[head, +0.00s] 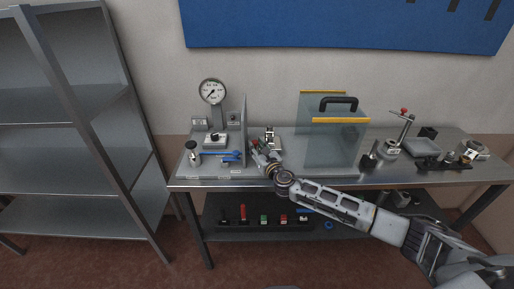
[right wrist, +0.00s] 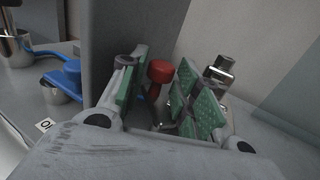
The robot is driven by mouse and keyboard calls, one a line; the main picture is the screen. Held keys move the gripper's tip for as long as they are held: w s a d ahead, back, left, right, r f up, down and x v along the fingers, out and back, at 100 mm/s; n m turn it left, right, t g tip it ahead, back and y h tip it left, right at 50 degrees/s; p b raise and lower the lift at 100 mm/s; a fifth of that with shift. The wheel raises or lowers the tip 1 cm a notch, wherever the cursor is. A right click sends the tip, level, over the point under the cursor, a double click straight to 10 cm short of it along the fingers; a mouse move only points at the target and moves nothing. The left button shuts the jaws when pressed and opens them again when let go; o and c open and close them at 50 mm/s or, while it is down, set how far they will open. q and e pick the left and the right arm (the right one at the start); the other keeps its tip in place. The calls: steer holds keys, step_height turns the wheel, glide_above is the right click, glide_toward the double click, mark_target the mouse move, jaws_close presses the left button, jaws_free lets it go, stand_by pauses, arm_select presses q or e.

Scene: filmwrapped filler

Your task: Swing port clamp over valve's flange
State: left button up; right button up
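My right gripper (head: 263,157) is over the bench beside a grey upright panel. In the right wrist view its green-padded fingers (right wrist: 165,95) are apart. A red-capped knob (right wrist: 160,72) shows between them, with clear space to the fingers; whether it is part of the port clamp I cannot tell. A shiny metal fitting (right wrist: 221,68) stands just behind the right finger; it also shows in the head view (head: 270,136). Blue-handled valves (head: 231,156) sit left of the panel, one also in the right wrist view (right wrist: 68,74). The flange cannot be made out. My left gripper is not in view.
The grey panel (head: 244,125) stands close left of my gripper. A clear shield (head: 325,145) with a black handle stands to the right. A pressure gauge (head: 212,92) stands at the left, and a red-tipped lever press (head: 400,130) at the right. Empty shelving (head: 75,150) is far left.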

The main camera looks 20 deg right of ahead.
steer(key=c, duration=0.6)
steer(key=shift+o, duration=0.2)
